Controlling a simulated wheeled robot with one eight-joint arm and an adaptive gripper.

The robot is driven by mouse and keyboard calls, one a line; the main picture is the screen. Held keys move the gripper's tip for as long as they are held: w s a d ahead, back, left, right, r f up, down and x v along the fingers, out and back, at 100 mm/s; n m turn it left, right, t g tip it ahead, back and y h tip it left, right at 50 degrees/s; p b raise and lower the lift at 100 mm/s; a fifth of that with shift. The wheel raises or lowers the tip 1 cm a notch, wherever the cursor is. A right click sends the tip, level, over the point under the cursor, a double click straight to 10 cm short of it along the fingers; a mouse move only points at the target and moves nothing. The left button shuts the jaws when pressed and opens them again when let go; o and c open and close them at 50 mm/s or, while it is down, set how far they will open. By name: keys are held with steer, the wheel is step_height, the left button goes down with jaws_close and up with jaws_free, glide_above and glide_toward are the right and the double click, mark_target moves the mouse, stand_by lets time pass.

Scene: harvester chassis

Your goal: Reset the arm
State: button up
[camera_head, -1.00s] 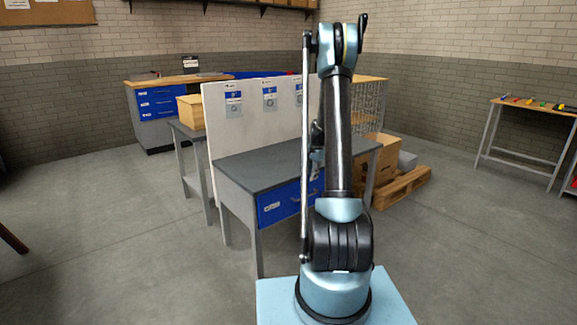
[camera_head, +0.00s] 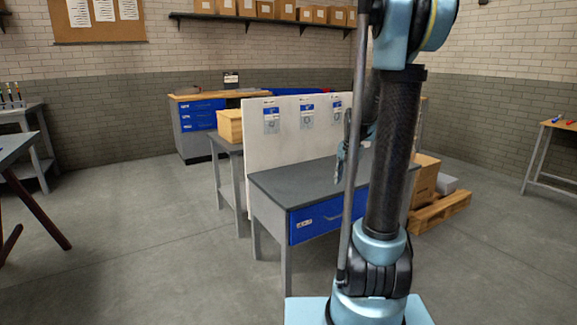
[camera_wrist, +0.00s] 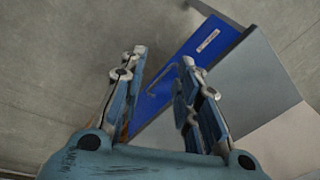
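My arm stands upright in the right half of the head view and bends at a joint at the top edge. My gripper (camera_wrist: 164,58) is open in the wrist view, with a clear gap between its two fingers and nothing held. In the head view the gripper (camera_head: 346,152) is partly hidden behind my arm, in front of the grey workbench (camera_head: 290,180). The wrist view looks down past the fingers at the workbench's blue drawer front (camera_wrist: 178,72) and grey top (camera_wrist: 248,84). The fingers look apart from the bench.
A white panel (camera_head: 275,145) stands behind the workbench. A table (camera_head: 550,150) stands at far right, and another table (camera_head: 15,150) at far left. The floor (camera_head: 140,240) left of the bench is clear.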

steer(key=s+a+r+n, duration=0.2)
steer(key=s+n, duration=0.1)
steer(key=s, duration=1.4)
steer(key=s+a+f+n, duration=0.1)
steer(key=s+f+n, duration=0.3)
steer(key=s, duration=1)
step_height(320, 180, down, 3)
steer(key=shift+h, duration=0.3)
